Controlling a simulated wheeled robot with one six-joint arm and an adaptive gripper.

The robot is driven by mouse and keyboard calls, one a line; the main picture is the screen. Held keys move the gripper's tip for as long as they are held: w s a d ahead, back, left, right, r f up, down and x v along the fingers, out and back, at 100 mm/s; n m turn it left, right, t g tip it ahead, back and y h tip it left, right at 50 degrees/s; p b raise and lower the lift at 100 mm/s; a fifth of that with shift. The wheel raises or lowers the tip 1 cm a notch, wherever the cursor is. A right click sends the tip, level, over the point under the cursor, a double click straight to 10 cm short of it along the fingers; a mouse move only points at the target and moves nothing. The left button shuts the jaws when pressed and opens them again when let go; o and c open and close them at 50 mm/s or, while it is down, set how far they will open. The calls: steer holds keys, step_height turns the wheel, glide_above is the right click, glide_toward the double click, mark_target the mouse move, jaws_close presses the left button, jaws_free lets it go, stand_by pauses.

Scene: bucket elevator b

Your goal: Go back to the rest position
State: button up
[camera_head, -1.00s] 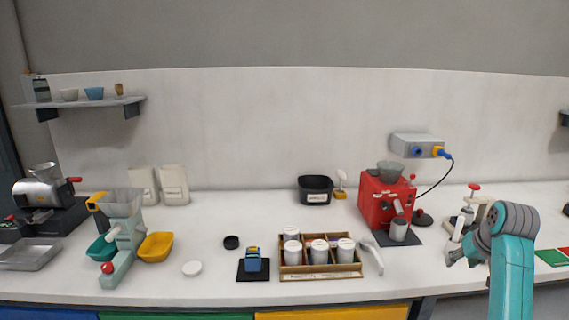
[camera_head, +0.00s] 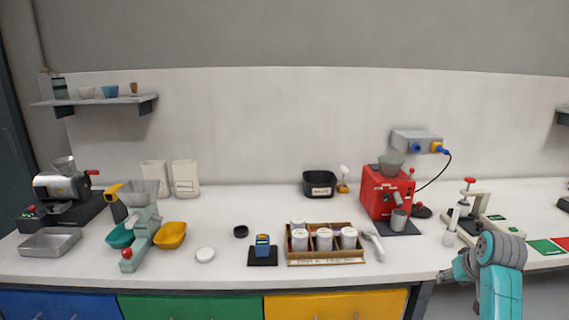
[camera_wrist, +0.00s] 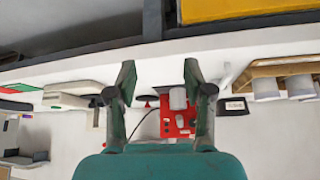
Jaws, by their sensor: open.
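My gripper (camera_head: 446,275) is at the lower right in the head view, in front of the counter's front edge, with its fingers pointing left. In the wrist view, which is upside down, my gripper (camera_wrist: 157,74) has its two fingers wide apart with nothing between them. The red machine (camera_wrist: 178,118) shows beyond the fingers, apart from them. In the head view the red machine (camera_head: 386,192) stands at the back of the counter, a grey cup in front of it.
The white counter (camera_head: 225,275) carries a wooden tray (camera_head: 327,258) of white-lidded jars, a dark scale-like device (camera_head: 263,252), a teal hopper machine (camera_head: 140,220) and a white press stand (camera_head: 480,208). Drawers (camera_head: 335,305) lie below its front edge. Free air surrounds my gripper.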

steer(key=s+a+f+t, duration=0.1)
steer(key=s+a+f, duration=0.25)
steer(key=f, duration=0.45)
steer(key=s+a+f+t, duration=0.1)
steer(key=s+a+f, duration=0.2)
steer(key=a+f, duration=0.35)
steer(key=s+a+f+t, duration=0.1)
steer(key=s+a+f, duration=0.3)
steer(key=s, duration=0.4)
steer(key=s+a+f+t, duration=0.1)
steer(key=s+a+f, duration=0.25)
steer(key=s, duration=0.45)
steer(key=s+a+f+t, duration=0.1)
steer(key=s+a+f, duration=0.3)
steer(key=s, duration=0.4)
steer(key=s+a+r+t, duration=0.1)
steer(key=s+a+r, duration=0.1)
steer(key=s+r, duration=0.3)
steer(key=s+a+r+n+t, duration=0.1)
steer(key=s+r, duration=0.5)
steer(key=s, duration=0.6)
steer(key=s+a+r+t+y, duration=0.1)
steer(key=s+a+r, duration=0.1)
steer(key=s+r, duration=0.4)
steer(key=s, duration=0.2)
steer(key=shift+s+a+n, duration=0.35)
steer(key=shift+s+n, duration=0.05)
